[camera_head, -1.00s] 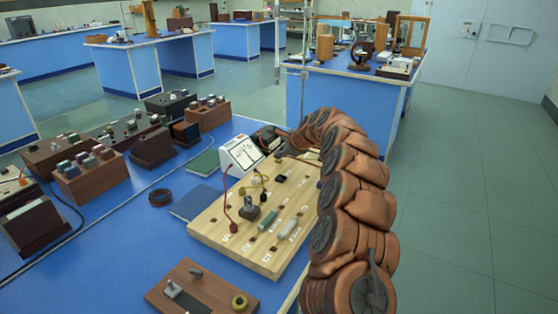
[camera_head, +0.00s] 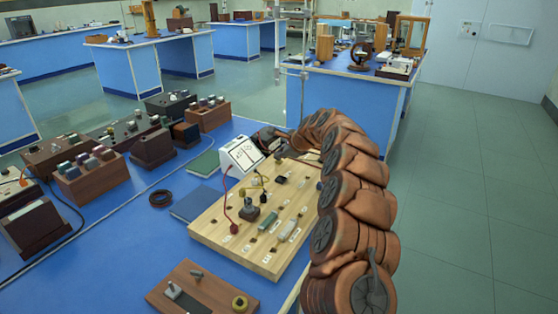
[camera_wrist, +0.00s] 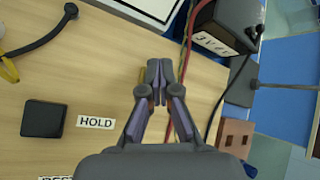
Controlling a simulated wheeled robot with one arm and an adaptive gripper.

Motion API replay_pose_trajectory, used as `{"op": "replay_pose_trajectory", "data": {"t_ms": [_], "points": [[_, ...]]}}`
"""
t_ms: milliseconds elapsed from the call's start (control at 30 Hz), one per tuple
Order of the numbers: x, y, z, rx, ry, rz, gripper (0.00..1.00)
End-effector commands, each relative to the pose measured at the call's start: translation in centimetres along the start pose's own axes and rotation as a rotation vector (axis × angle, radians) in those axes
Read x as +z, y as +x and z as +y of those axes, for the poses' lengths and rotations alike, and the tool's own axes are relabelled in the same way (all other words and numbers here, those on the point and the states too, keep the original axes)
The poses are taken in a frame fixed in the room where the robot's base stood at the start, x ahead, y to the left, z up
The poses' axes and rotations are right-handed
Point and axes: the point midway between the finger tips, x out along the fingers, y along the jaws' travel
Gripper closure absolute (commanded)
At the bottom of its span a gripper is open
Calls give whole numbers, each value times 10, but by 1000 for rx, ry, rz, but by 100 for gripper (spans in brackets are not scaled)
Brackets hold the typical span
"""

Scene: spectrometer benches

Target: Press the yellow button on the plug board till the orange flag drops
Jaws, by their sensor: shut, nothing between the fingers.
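The plug board (camera_head: 215,239) is a pale wooden board on the blue bench, with labels, plugs and wires on it. In the wrist view its surface (camera_wrist: 85,85) fills the left and middle. My gripper (camera_wrist: 155,68) is shut and empty, over the board to the right of the HOLD label (camera_wrist: 95,122). A small yellow sliver (camera_wrist: 142,76) shows at the left edge of the fingers; it may be the yellow button, mostly hidden by them. I cannot tell whether the fingers touch it. I cannot make out the orange flag in either view.
A black square block (camera_wrist: 42,118) is left of the label. A dark box (camera_wrist: 225,30) with red and black cables stands right of the fingers. A white-faced meter (camera_head: 241,155) stands at the board's far edge. Wooden boxes (camera_head: 84,182) crowd the bench's left.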

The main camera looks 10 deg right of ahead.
Motion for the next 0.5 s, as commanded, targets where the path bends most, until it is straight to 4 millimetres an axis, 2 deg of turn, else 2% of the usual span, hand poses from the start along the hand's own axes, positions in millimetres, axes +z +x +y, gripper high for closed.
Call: {"op": "replay_pose_trajectory", "data": {"t_ms": [200, 500], "points": [[6, -9, -6, 0, 0, 0, 100], [6, -9, -6, 0, 0, 0, 100]]}}
